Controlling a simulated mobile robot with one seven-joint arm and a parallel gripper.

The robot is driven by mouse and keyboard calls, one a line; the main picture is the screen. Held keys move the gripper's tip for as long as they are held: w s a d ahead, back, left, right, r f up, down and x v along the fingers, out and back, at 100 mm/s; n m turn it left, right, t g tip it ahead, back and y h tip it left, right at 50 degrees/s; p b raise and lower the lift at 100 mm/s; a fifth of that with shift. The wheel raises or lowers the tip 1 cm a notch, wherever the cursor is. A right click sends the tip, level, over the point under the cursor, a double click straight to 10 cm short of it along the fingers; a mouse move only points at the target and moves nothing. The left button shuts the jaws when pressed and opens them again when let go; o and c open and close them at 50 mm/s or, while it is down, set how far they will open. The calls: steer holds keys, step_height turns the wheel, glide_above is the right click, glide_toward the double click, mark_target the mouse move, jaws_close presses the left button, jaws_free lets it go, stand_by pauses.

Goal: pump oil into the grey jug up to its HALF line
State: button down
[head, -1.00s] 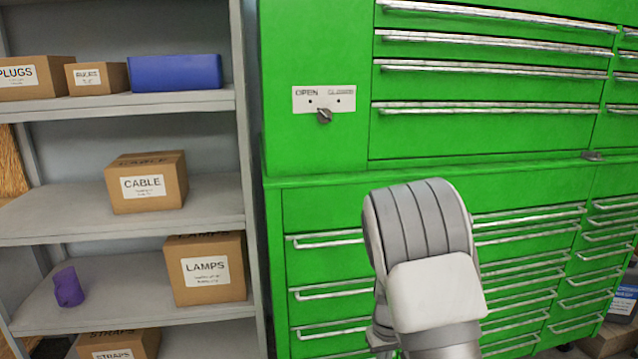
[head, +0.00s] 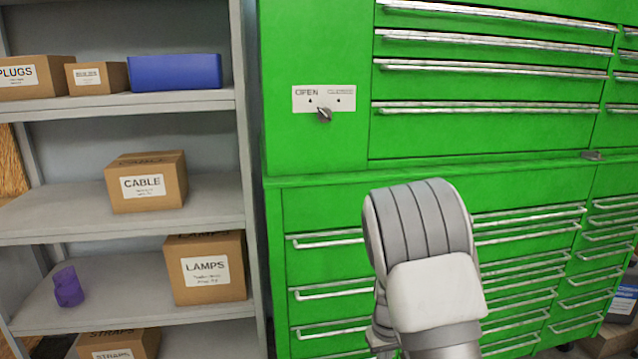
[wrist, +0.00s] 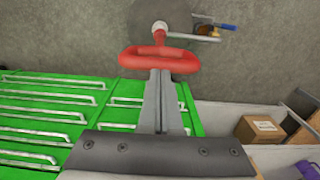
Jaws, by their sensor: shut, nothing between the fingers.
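My gripper (wrist: 161,76) shows in the wrist view with its fingers together and nothing between them. A red handle (wrist: 158,53), a bar with a rounded loop, lies just beyond or at the fingertips. I cannot tell whether they touch. A red and pale stem (wrist: 159,30) runs from it toward a dark round surface (wrist: 142,10). I cannot make out the grey jug, its HALF line or any oil in either view. In the head view my arm hides part of the cabinet, and the gripper is not visible.
A green drawer cabinet (head: 315,155) with an OPEN/CLOSED switch plate (head: 340,93) stands ahead. Left of it, a grey shelf (head: 60,215) holds labelled boxes, a blue box (head: 175,73) and a purple object (head: 68,288). The wrist view shows grey floor (wrist: 270,60).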

steer(key=shift+s+f+b, duration=0.1)
steer(key=shift+f+b, duration=3.95)
steer(key=shift+f, duration=1.6)
steer(key=shift+r+p, duration=4.05)
steer(key=shift+r, duration=1.7)
